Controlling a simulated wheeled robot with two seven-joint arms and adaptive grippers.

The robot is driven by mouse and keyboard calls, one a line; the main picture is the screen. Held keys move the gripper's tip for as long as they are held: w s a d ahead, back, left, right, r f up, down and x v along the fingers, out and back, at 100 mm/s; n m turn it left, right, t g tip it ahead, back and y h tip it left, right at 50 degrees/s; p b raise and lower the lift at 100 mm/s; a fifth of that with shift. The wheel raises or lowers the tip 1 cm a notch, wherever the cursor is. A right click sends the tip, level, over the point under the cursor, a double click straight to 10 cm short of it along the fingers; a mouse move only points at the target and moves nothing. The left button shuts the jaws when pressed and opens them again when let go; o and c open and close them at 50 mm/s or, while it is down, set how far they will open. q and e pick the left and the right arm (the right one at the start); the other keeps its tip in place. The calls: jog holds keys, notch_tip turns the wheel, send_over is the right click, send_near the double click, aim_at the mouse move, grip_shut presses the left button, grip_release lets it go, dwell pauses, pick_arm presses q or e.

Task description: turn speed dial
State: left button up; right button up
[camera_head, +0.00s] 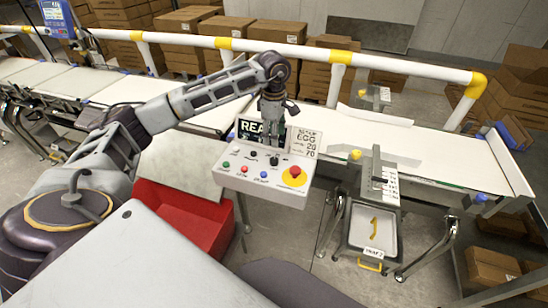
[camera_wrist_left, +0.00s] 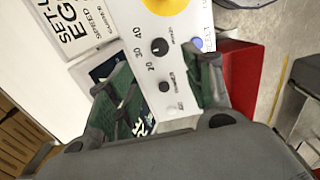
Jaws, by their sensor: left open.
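The white control panel (camera_head: 240,180) stands in front of the belt. A black dial (camera_head: 274,160) sits on its upper face; the left wrist view shows this dial (camera_wrist_left: 159,46) with the numbers 20, 30 and 40 around it. A smaller black knob (camera_wrist_left: 163,87) lies beside it. My left gripper (camera_head: 273,140) hangs over the panel's back edge. In the wrist view its two green-padded fingers (camera_wrist_left: 167,85) are apart and empty, with the smaller knob in the gap and the numbered dial just beyond the tips. Contact cannot be told. My right gripper is out of view.
A red emergency button (camera_head: 295,171) on yellow is at the panel's right, with small coloured buttons along the front. A display and a printed card (camera_head: 304,140) stand behind. A white-yellow rail (camera_head: 200,41) runs behind the belt. A red bin (camera_head: 190,215) is below left.

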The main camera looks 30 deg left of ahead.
aim_at(274, 159)
pick_arm(q)
notch_tip(274, 159, down, 11)
jog(key=shift+f+p, duration=0.15)
jog(key=shift+p, duration=0.3)
jog(key=shift+c, duration=0.4)
jog(key=c, duration=1)
